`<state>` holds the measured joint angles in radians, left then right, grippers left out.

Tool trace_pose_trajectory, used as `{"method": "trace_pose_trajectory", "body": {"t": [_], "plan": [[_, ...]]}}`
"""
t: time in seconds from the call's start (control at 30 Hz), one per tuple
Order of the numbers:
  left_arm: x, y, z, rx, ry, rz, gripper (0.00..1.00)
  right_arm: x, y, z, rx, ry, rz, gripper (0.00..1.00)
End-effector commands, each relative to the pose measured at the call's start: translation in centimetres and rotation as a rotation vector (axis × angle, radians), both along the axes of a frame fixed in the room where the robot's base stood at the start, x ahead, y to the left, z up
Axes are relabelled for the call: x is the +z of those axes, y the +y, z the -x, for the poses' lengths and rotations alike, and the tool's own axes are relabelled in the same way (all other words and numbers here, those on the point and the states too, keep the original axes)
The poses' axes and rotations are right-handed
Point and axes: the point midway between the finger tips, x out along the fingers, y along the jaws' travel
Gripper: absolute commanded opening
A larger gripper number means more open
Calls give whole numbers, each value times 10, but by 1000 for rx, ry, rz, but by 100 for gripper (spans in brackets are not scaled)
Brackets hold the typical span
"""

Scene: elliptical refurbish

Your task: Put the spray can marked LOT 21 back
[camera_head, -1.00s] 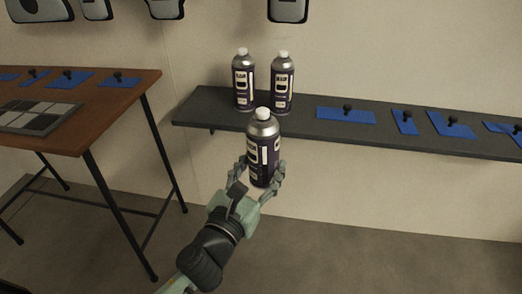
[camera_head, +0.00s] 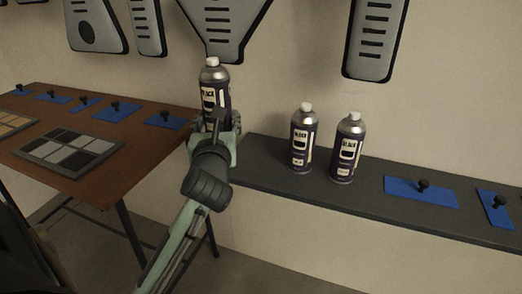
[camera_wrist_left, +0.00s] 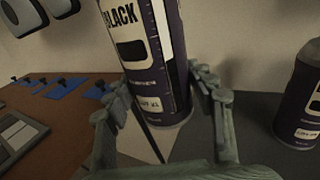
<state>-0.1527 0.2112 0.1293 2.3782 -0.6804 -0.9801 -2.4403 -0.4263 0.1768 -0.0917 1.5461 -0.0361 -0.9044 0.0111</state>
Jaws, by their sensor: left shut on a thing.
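My left gripper (camera_head: 216,122) is shut on a dark purple spray can (camera_head: 212,88) with a silver shoulder and white cap. The can is upright, held in the air near the gap between the wooden table and the grey shelf. In the left wrist view the held can (camera_wrist_left: 152,55) reads BLACK, with a small LOT label whose number is hard to read. Two similar cans, one on the left (camera_head: 303,140) and one on the right (camera_head: 347,150), stand upright on the grey shelf (camera_head: 265,175). Their lot marks cannot be read. My right gripper is not in view.
A wooden table (camera_head: 80,185) at left holds a sample board (camera_head: 70,152) and blue sheets with black knobs (camera_head: 115,111). More blue sheets with knobs (camera_head: 420,190) lie along the shelf's right. Grey panels (camera_head: 373,40) hang on the wall. Shelf left of the standing cans is clear.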

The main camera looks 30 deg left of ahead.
Motion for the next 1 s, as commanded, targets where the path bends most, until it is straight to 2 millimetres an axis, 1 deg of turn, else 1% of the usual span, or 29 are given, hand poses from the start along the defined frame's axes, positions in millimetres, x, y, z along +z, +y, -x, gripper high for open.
{"method": "trace_pose_trajectory", "body": {"t": [0.07, 0.13, 0.23, 0.27, 0.4, 0.5, 0.6, 0.77, 0.9, 1.0], "plan": [[-1, 1, -3, 10, -1, 1, 0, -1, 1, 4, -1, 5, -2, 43], [-7, -2, -12, 12, 0, 3, 0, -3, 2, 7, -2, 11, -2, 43], [-21, -13, -31, 11, 0, 5, 0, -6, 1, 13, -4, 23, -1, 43], [-25, -16, -37, 11, 1, 4, 0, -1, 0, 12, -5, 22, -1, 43], [-45, -32, -66, 9, -2, 3, 0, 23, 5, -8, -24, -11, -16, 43], [-57, -41, -84, 9, 0, 2, 0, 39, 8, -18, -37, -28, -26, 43], [-64, -46, -96, 10, 0, 0, 0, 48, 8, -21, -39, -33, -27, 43], [-72, -50, -103, 10, -1, -1, 0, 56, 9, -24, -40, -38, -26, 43], [-95, -51, -102, 8, 4, 0, 0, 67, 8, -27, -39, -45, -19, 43], [-106, -50, -102, 9, 1, -2, 0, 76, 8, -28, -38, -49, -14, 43]]}}
